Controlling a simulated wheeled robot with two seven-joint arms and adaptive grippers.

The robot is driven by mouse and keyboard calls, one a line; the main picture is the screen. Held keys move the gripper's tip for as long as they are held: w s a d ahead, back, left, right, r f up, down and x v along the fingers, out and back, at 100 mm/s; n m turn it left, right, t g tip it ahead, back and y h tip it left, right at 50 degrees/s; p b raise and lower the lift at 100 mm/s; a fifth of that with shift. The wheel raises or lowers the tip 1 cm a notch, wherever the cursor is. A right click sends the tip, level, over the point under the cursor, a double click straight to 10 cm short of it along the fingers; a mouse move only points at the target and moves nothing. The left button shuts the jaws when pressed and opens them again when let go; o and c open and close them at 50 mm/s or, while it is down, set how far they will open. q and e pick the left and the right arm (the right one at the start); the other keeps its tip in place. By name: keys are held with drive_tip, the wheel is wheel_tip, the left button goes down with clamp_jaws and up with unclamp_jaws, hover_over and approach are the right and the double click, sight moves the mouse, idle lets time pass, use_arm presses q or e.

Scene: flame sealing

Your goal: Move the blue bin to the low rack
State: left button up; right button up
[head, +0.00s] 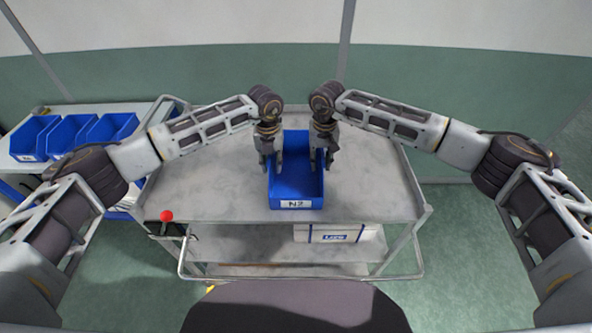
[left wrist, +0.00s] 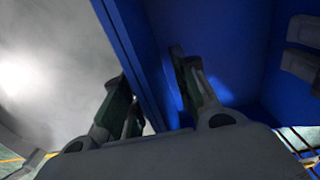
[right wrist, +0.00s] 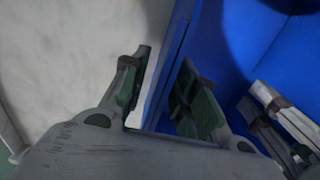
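The blue bin (head: 297,190), with a white label reading N2, stands upright on the top of the grey cart (head: 220,182). My left gripper (head: 270,160) is at the bin's left wall. In the left wrist view its fingers (left wrist: 155,85) straddle that wall, one outside and one inside, with a gap showing on the inner side. My right gripper (head: 321,160) straddles the right wall. In the right wrist view its fingers (right wrist: 163,85) stand apart from the wall. The bin looks empty. Which shelf is the low rack is not clear.
At the left, a white rack (head: 85,108) holds several blue bins (head: 72,136) in a row. A white box (head: 338,233) sits on the cart's lower shelf (head: 240,247). A red knob (head: 166,216) sticks up at the cart's front left. The cart top beside the bin is clear.

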use_arm(q)
drive_tip(key=shift+f, duration=0.25)
use_arm(e)
drive_tip(key=shift+f, duration=0.25)
use_arm(q)
clamp_jaws()
use_arm(e)
clamp_jaws()
